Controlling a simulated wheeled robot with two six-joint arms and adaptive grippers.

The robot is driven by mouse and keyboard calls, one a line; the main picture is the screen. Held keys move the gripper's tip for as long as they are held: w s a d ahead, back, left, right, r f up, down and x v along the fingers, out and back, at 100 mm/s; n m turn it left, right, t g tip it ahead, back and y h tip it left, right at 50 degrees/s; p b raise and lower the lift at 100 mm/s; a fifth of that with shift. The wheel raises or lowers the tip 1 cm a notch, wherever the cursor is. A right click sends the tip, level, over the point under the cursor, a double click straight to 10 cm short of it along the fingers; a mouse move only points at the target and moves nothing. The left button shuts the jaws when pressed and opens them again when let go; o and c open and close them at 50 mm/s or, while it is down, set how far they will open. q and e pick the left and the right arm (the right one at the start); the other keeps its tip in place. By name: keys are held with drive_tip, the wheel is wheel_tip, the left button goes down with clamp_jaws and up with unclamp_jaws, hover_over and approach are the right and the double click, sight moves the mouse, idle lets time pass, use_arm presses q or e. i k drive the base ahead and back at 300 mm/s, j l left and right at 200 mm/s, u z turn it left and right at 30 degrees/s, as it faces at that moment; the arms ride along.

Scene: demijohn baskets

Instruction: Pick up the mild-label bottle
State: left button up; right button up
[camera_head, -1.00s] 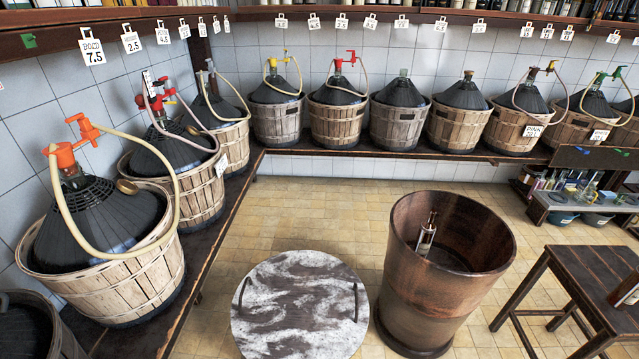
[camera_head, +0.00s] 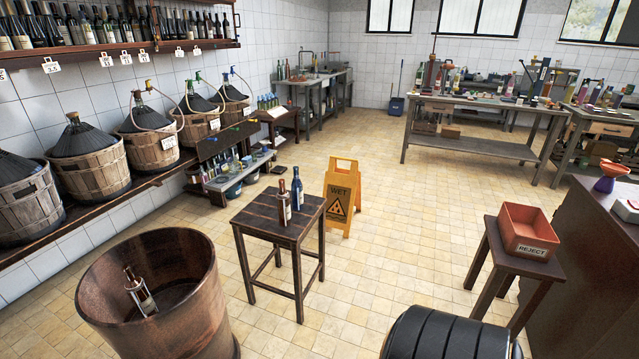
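Two bottles stand upright on a small dark wooden table: a brownish one with a pale label (camera_head: 284,207) and a dark blue one (camera_head: 297,190) close behind it. Another bottle with a pale label (camera_head: 140,292) leans inside a large open wooden tub (camera_head: 190,318). The label writing is too small to read, so I cannot tell which is the mild-label bottle. Neither of my grippers is in view.
A yellow wet-floor sign (camera_head: 342,196) stands behind the small table (camera_head: 262,222). A red reject bin (camera_head: 527,232) sits on a stool at right. Basketed demijohns (camera_head: 92,170) line the left shelf. Tiled floor is clear between table and stool.

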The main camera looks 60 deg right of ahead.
sight(282, 197)
drive_tip(key=z, duration=1.5)
drive_tip(key=i+l+u, duration=0.15)
drive_tip(key=i, duration=0.35)
drive_tip(key=i+l+u, duration=0.2)
drive_tip(key=i, duration=0.35)
drive_tip(key=i+l+u, duration=0.15)
drive_tip(key=i, duration=0.35)
drive_tip(key=i+l+u, duration=0.15)
drive_tip(key=i, duration=0.3)
drive_tip(key=i+l, duration=0.05)
drive_tip(key=l, duration=0.05)
